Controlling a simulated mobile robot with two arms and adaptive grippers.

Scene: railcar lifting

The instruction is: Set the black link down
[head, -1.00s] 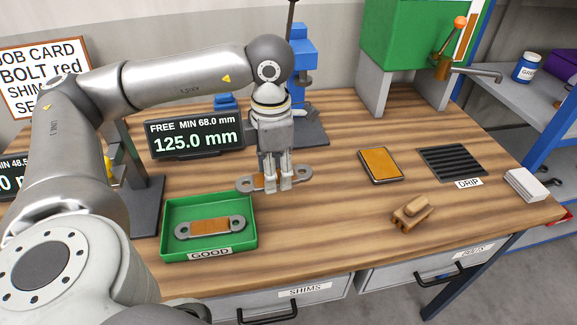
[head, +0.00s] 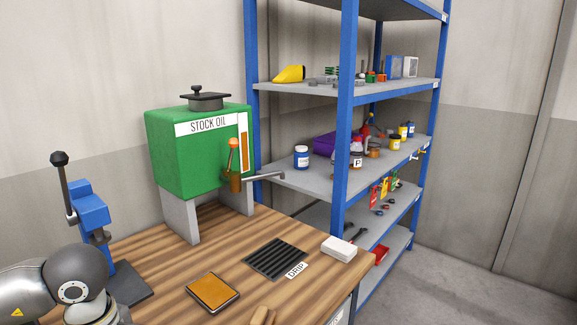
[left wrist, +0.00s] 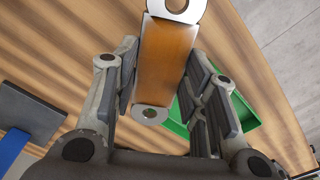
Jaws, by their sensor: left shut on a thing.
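In the left wrist view my left gripper (left wrist: 164,72) is shut on a link (left wrist: 167,55) with a flat orange-brown middle and grey metal eye ends. The fingers are on both sides of its middle. I see no link that looks black. The wooden bench (left wrist: 65,50) shows beneath the link; I cannot tell whether the link touches it. Part of a green tray (left wrist: 245,113) shows behind the right finger. In the head view only part of my left arm shows at lower left, and its gripper is out of frame. My right gripper is not in view.
On the bench, the head view shows an orange-topped pad (head: 212,292), a dark drip grate (head: 274,259), a white block (head: 339,248), a blue press (head: 92,210) and the green stock oil tank (head: 185,160). Blue-framed shelves (head: 347,120) stand at the right.

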